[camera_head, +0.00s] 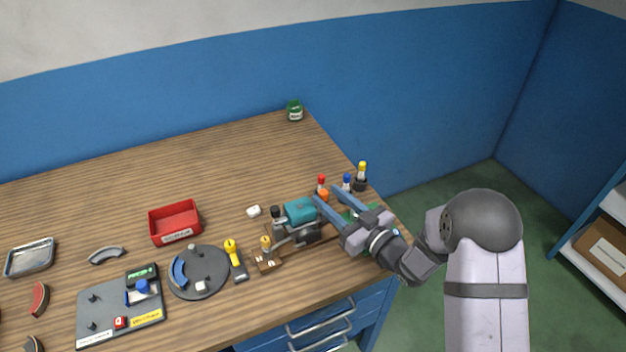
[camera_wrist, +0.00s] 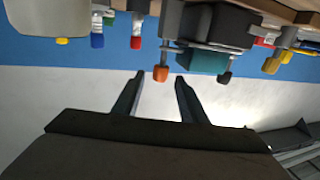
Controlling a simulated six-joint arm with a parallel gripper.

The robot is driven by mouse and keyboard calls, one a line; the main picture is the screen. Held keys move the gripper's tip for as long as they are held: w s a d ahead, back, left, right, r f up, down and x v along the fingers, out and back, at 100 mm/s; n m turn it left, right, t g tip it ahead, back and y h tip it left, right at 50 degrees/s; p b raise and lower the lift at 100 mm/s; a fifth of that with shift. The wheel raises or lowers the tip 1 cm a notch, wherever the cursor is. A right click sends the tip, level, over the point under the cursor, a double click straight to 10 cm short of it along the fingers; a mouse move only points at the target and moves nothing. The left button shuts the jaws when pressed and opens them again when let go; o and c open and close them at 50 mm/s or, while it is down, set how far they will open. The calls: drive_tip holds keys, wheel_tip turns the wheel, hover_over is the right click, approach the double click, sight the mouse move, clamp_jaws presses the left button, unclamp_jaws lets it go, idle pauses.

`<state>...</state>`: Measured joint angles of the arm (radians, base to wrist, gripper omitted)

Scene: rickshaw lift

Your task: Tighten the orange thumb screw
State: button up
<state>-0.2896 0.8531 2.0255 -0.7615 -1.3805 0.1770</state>
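The orange thumb screw (camera_head: 323,195) is on the right side of a dark device with a teal block (camera_head: 300,211), near the table's right end. In the wrist view the orange screw (camera_wrist: 160,74) hangs from a grey rod, with the teal block (camera_wrist: 204,61) beside it. My gripper (camera_head: 324,193) reaches in from the right with its two blue fingers apart. In the wrist view its fingertips (camera_wrist: 160,77) stand on either side of the orange screw, with gaps visible. The exact depth of the screw between the tips is unclear.
Red (camera_head: 321,180), blue (camera_head: 347,179) and yellow (camera_head: 362,168) capped items stand close behind the fingers. A yellow-handled tool (camera_head: 232,250), a round grey plate (camera_head: 198,284) and a red bin (camera_head: 175,215) lie to the left. The back of the table is mostly clear.

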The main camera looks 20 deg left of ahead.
sight(322, 190)
drive_tip(key=p+x, duration=0.2)
drive_tip(key=x, duration=0.5)
idle(0.4)
drive_tip(key=shift+a, duration=0.15)
clamp_jaws()
drive_tip(key=shift+w+f+m+t, duration=0.1)
drive_tip(key=shift+m+t, duration=0.2)
drive_tip(key=shift+t, duration=0.1)
drive_tip(key=m+t+h+b, duration=0.3)
drive_tip(key=shift+w+d+f+t+h, duration=0.1)
drive_tip(key=shift+w+d+t+h, duration=0.2)
drive_tip(key=shift+w+d, duration=0.05)
drive_tip(key=shift+w+d+m+t+h+b, duration=0.15)
drive_tip(key=shift+d+m+t+h+b, duration=0.05)
drive_tip(key=shift+m+t+h+b, duration=0.4)
drive_tip(key=shift+w+d+m+t+h+b, duration=0.2)
drive_tip(key=shift+m+t+h+b, duration=0.3)
drive_tip(key=shift+h, duration=0.3)
drive_tip(key=shift+r, duration=0.2)
